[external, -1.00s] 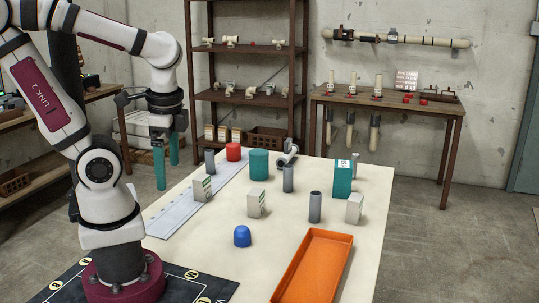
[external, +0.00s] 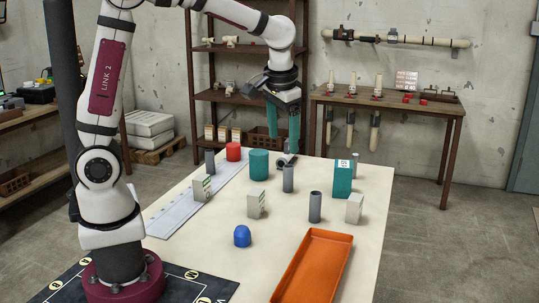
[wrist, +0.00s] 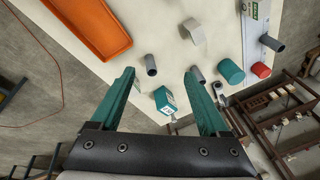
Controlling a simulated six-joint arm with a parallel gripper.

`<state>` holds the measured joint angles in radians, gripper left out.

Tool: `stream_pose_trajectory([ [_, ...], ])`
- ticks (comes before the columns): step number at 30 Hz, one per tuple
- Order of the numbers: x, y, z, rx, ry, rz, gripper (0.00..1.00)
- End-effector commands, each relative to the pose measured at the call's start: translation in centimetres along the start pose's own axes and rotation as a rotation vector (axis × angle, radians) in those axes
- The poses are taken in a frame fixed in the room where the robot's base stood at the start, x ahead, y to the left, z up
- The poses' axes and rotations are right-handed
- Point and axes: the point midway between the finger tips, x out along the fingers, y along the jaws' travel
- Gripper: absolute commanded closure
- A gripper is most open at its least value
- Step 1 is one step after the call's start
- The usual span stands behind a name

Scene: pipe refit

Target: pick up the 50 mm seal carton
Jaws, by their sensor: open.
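The printing is too small to tell which is the 50 mm seal carton. My gripper (external: 282,142) is open and empty, pointing down above the back of the table. In the wrist view its fingers (wrist: 161,74) are wide apart, with the teal carton visible between them.
Grey pipe pieces (external: 315,207), a teal cylinder (external: 259,164), a red cap (external: 234,151) and a grey-white fitting (external: 287,160) stand around the cartons. A blue dome (external: 242,236) and an orange tray (external: 313,268) are nearer the front. The shelf rack (external: 302,60) is behind.

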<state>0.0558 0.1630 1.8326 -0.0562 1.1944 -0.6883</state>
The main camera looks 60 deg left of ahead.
Motion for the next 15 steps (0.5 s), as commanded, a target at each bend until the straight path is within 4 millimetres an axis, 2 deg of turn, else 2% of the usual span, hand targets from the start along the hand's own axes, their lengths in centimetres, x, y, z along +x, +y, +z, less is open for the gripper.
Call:
stream_pose_trajectory([
  [1, 2.0, 1.6, -4.0, -0.105, 0.024, -0.003, 0.21],
  [3, 4.7, 3.6, -8.8, -0.265, 0.072, 0.005, 0.21],
  [6, 7.9, 5.7, -13.1, -0.427, 0.119, 0.020, 0.21],
  [9, 9.7, 6.8, -14.9, -0.509, 0.141, 0.033, 0.21],
  [11, 10.7, 6.9, -15.4, -0.527, 0.146, 0.035, 0.21],
  [15, 14.5, 6.9, -15.9, -0.530, 0.144, 0.035, 0.21],
])
